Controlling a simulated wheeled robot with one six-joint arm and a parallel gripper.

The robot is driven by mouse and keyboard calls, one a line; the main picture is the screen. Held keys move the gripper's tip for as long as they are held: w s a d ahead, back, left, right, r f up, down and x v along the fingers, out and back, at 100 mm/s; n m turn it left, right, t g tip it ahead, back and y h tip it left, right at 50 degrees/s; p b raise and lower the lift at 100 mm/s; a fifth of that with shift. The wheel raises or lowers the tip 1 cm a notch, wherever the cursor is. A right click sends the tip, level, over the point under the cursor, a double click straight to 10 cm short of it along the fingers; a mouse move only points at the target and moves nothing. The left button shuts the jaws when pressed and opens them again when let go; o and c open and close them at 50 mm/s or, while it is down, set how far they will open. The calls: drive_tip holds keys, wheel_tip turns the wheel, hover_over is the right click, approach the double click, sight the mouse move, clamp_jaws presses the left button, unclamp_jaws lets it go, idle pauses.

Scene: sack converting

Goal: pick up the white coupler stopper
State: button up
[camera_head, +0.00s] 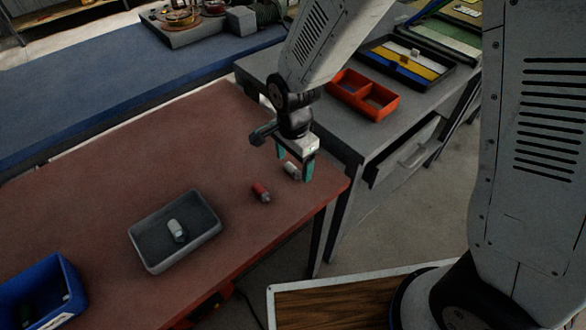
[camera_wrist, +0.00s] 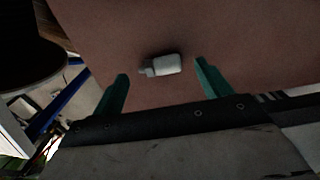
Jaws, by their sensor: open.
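A white coupler stopper (camera_head: 291,170) lies on the reddish-brown table near its right corner. In the wrist view the white stopper (camera_wrist: 163,65) lies on its side, its narrow end to the left, ahead of and between the two green fingers. My gripper (camera_head: 295,172) is open above the stopper and points down; it also shows in the wrist view (camera_wrist: 162,85). The fingers hold nothing. Whether a finger touches the table cannot be told.
A red stopper-like piece (camera_head: 261,191) lies close by on the table. A grey tray (camera_head: 150,262) holds another white piece (camera_head: 176,230). A blue bin (camera_head: 70,275) stands at the lower left. An orange divided tray (camera_head: 345,96) sits on the grey bench behind.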

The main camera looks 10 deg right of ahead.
drive_tip(key=shift+f, duration=0.9)
drive_tip(key=c, duration=1.1)
drive_tip(key=shift+r, duration=0.1)
